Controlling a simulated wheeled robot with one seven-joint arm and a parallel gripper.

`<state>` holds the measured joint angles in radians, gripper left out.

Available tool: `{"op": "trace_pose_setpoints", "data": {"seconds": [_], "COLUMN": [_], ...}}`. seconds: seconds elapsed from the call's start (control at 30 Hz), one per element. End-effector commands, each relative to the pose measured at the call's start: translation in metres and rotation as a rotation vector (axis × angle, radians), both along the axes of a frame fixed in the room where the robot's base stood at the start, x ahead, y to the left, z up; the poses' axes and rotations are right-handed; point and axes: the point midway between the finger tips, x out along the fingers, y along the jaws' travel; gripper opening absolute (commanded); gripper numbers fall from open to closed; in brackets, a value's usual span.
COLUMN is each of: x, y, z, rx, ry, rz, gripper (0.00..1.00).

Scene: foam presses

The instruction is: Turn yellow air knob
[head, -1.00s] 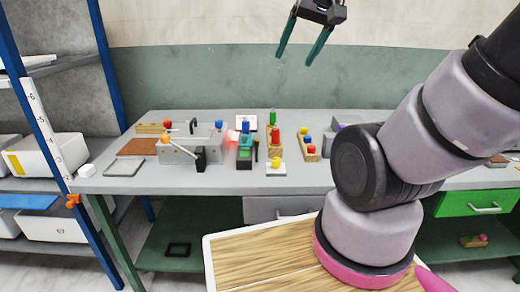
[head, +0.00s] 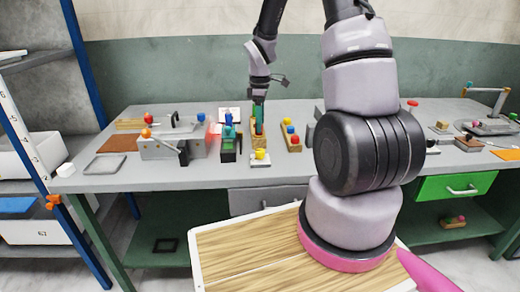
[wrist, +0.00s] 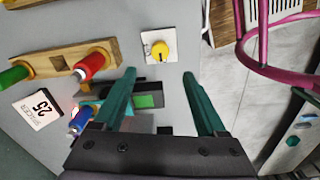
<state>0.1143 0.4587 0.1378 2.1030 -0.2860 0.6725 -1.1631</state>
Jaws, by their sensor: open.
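The yellow knob (head: 260,154) sits on a small white square plate near the front edge of the grey bench in the head view. In the wrist view the yellow knob (wrist: 159,51) shows whole on its plate, beyond the fingertips and roughly centred between them. My gripper (wrist: 159,80) is open, with two green fingers apart and nothing between them. In the head view my gripper (head: 259,115) points down over the bench, behind the knob, by the wooden peg block. Its exact height over the bench is hard to tell.
A wooden block with pegs, including a red one (wrist: 91,66), stands left of the fingers in the wrist view. A dark box with a green panel (wrist: 147,101) lies under the fingers. A grey press fixture (head: 170,146) stands left on the bench. Bare bench surrounds the knob plate.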

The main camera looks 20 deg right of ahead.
Motion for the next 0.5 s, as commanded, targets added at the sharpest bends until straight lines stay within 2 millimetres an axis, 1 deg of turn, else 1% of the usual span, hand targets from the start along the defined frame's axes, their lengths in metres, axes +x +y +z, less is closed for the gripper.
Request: {"op": "trace_pose_setpoints", "data": {"seconds": [0.03,0.17,0.27,0.5], "x": [0.001,0.001,0.000,0.000], "y": [0.000,0.000,0.000,0.000], "z": [-0.006,-0.017,-0.032,-0.079], "rx": [0.001,0.000,0.001,0.001], "ry": [0.006,0.010,0.012,0.011], "rz": [0.014,0.024,0.022,0.022], "gripper": [0.74,0.74,0.74,0.74]}}
